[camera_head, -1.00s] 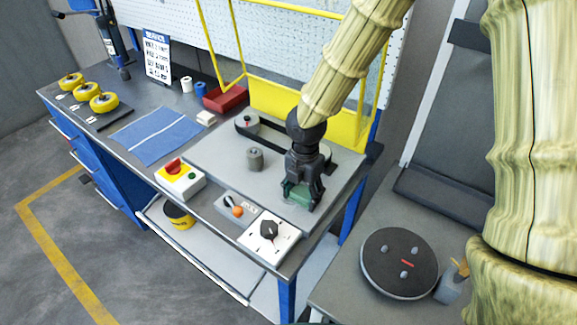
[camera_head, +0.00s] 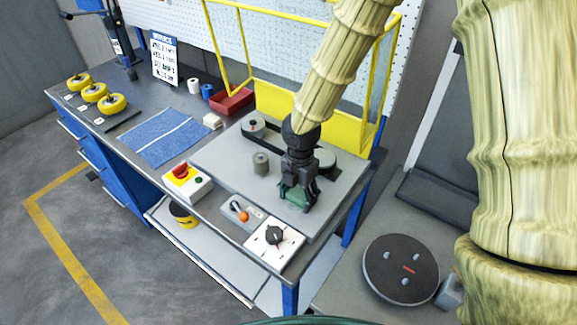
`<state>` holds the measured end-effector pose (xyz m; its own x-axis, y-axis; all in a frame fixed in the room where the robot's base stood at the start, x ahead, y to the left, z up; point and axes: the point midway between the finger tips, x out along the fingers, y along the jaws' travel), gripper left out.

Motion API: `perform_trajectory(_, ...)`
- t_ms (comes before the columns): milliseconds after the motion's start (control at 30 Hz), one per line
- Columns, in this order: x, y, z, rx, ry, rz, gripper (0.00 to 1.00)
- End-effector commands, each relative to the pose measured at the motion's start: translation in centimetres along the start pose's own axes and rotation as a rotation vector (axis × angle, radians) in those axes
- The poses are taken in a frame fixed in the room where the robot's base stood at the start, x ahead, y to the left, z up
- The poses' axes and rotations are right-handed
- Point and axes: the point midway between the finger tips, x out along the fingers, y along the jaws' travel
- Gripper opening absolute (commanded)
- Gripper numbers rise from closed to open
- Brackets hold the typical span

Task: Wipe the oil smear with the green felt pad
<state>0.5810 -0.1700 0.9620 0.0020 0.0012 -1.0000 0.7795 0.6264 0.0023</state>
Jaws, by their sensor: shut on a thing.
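My gripper (camera_head: 296,198) is shut on the green felt pad (camera_head: 292,196), a dark green block low between its fingers. It is over the right part of the grey plate (camera_head: 222,160) on the workbench. The pad is at the plate's surface or very close to it; I cannot tell whether it touches. I cannot make out the oil smear; the pad and gripper may hide part of the plate.
A short grey post (camera_head: 261,163) stands left of my gripper. A black belt loop with a round hub (camera_head: 254,126) lies behind it. A yellow guard frame (camera_head: 290,106) rises at the back. Switch box (camera_head: 187,183) and dial box (camera_head: 274,243) line the front.

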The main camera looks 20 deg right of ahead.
Motion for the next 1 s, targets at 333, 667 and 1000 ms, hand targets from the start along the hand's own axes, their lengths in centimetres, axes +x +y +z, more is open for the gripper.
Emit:
perform_trajectory(333,-3.2,0.4,-0.3,0.012,0.000,0.002,0.28)
perform_trajectory(667,-5.9,0.2,-0.2,0.014,0.001,-0.002,0.28)
perform_trajectory(1000,-8.4,0.2,-0.2,0.013,0.001,-0.002,0.28)
